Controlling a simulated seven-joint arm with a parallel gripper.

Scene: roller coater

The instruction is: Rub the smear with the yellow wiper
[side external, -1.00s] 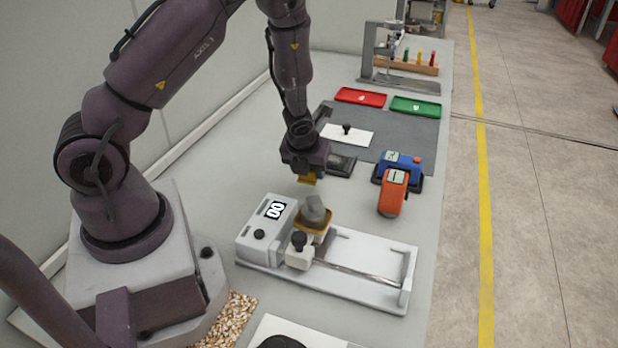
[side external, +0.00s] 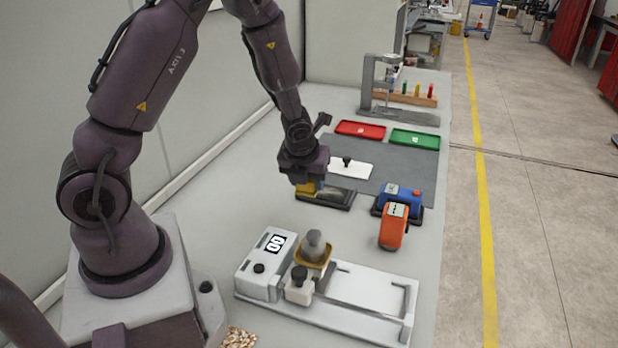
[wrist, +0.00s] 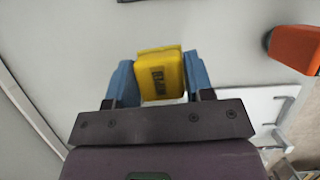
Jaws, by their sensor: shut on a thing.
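The yellow wiper (wrist: 160,73) sits between the blue fingers of my gripper (wrist: 158,85), which is shut on it. In the side external view my gripper (side external: 308,185) holds the wiper (side external: 306,187) low, at the left end of a dark tray (side external: 332,198). I cannot tell whether the wiper touches the tray or the bench. I cannot make out the smear in either view.
Blue (side external: 399,196) and orange (side external: 393,227) devices stand right of the tray. A white plate (side external: 354,172) with a black knob lies behind. Red (side external: 360,130) and green (side external: 414,139) trays lie farther back.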

